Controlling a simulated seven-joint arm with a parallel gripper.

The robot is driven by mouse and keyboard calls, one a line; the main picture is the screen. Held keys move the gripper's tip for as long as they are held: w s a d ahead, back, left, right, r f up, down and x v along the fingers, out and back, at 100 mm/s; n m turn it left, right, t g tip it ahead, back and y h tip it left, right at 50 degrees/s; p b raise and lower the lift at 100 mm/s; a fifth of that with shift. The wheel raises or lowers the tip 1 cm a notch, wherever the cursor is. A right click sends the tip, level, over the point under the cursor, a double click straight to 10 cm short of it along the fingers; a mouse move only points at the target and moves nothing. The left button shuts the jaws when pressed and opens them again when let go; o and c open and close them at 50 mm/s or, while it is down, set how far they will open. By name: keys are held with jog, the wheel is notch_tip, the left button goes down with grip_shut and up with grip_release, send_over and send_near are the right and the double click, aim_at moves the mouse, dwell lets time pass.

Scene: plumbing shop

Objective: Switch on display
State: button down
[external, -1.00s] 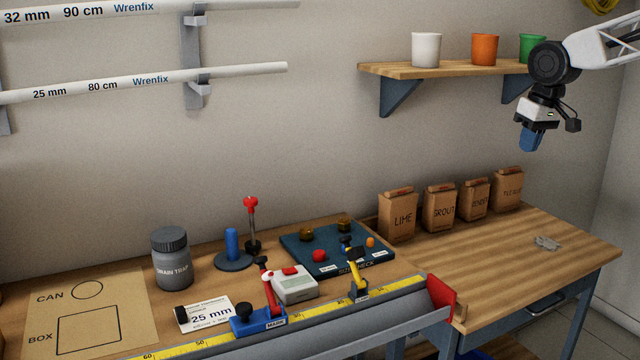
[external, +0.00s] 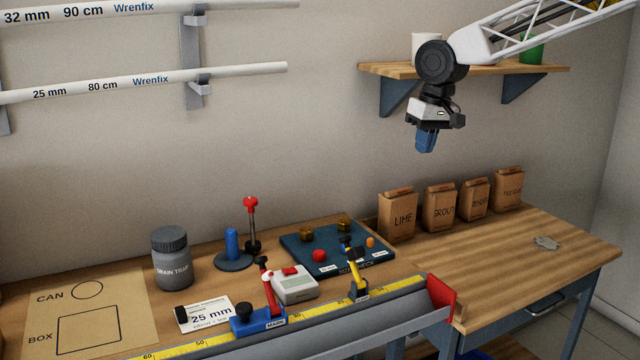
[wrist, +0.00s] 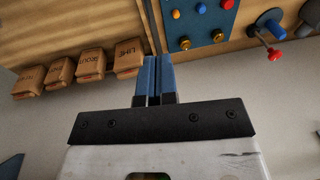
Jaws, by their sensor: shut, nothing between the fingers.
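A small pale box (external: 295,285) with a red button (external: 291,270) on top and what looks like a small greenish screen on its front stands on the bench behind the yellow rule. I cannot read anything on its screen. My gripper (external: 426,147) hangs high in the air above the paper bags, up and to the right of the box. Its blue fingers are together and empty, pointing down. They also show in the wrist view (wrist: 154,80). The box is not visible in the wrist view.
A dark teal board (external: 335,250) with coloured knobs lies behind the box. A red-knobbed lever (external: 251,220), a blue post (external: 232,243) and a grey drain-trap can (external: 172,260) stand left. Paper bags (external: 398,215) stand right.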

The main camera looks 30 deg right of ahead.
jog(key=w+a+f, duration=0.2)
jog(key=a, duration=0.5)
jog(key=w+a+f, duration=0.2)
jog(key=w+a, duration=0.1)
jog(key=a, duration=0.5)
jog(key=g, duration=0.1)
send_over(291, 269)
notch_tip(291, 269, down, 6)
jog(key=shift+d, duration=0.25)
jog(key=shift+f, duration=0.15)
jog(key=f, duration=0.4)
jog(key=a+f, duration=0.1)
jog(key=f, duration=0.8)
jog(key=shift+a+f, duration=0.25)
jog(key=shift+a, duration=0.1)
jog(key=shift+f, duration=0.25)
jog(key=shift+d, duration=0.15)
jog(key=shift+d+r, duration=0.25)
jog(key=shift+d, duration=0.3)
